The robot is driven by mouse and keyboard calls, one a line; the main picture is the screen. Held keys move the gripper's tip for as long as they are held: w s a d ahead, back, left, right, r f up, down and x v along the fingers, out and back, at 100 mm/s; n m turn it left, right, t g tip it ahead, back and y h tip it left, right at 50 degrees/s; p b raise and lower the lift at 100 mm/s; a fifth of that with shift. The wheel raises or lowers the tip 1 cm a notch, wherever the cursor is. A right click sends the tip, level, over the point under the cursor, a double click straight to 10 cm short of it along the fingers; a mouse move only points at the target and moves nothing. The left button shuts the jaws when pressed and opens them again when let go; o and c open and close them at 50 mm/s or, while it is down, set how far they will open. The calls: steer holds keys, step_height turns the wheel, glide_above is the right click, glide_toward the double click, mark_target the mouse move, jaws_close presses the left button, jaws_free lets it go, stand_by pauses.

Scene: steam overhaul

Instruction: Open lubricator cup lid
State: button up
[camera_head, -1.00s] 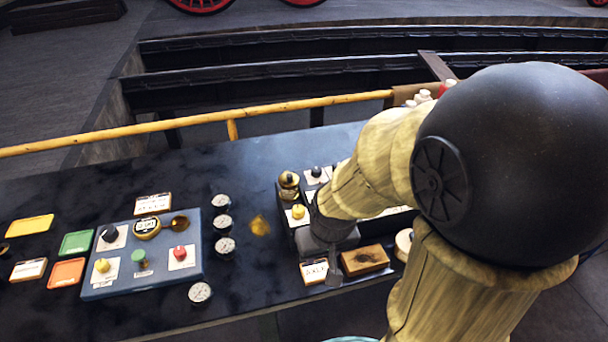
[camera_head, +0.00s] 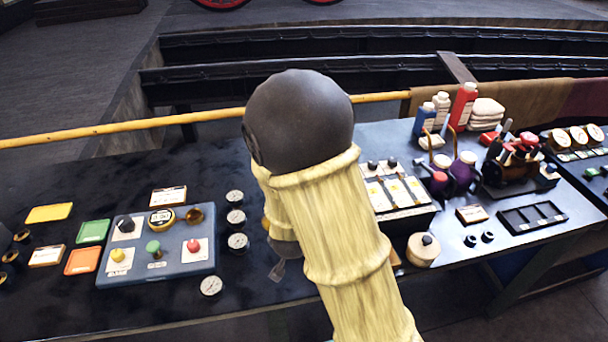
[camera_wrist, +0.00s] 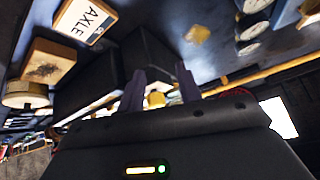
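My gripper (camera_wrist: 159,72) shows in the wrist view with two dark fingers apart and nothing held between them. A small rounded yellow thing (camera_wrist: 155,99) shows between the fingers, beyond them; I cannot tell whether it is the lubricator cup's lid or a knob. A dark box (camera_wrist: 145,58) stands right by the fingertips.
A grey-blue panel (camera_head: 137,262) with coloured knobs and several gauges (camera_head: 237,219) lie left of my arm. A white-topped case (camera_head: 398,221) and round pot (camera_head: 423,249) stand to the right. An AXLE card (camera_wrist: 86,20) and wooden block (camera_wrist: 46,64) lie near the gripper.

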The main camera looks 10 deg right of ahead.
steer(key=r+t+h, duration=0.1)
steer(key=t+h, duration=0.1)
steer(key=t, duration=0.1)
steer(key=w+a+r+t+h, duration=0.1)
steer(key=t+h, duration=0.1)
steer(key=t, duration=0.1)
steer(key=w+a+r+t+h, duration=0.1)
steer(key=t+h, duration=0.1)
steer(key=shift+w+r+m+t+h, duration=0.15)
steer(key=shift+r+m+t+h, duration=0.15)
steer(key=shift+r+t, duration=0.1)
steer(key=p+x, duration=0.5)
steer(key=x, duration=1.2)
steer(key=shift+w+f+p, duration=0.1)
steer(key=shift+w+p, duration=0.15)
steer(key=shift+p, duration=0.1)
steer(key=shift+c, duration=0.4)
jaws_close()
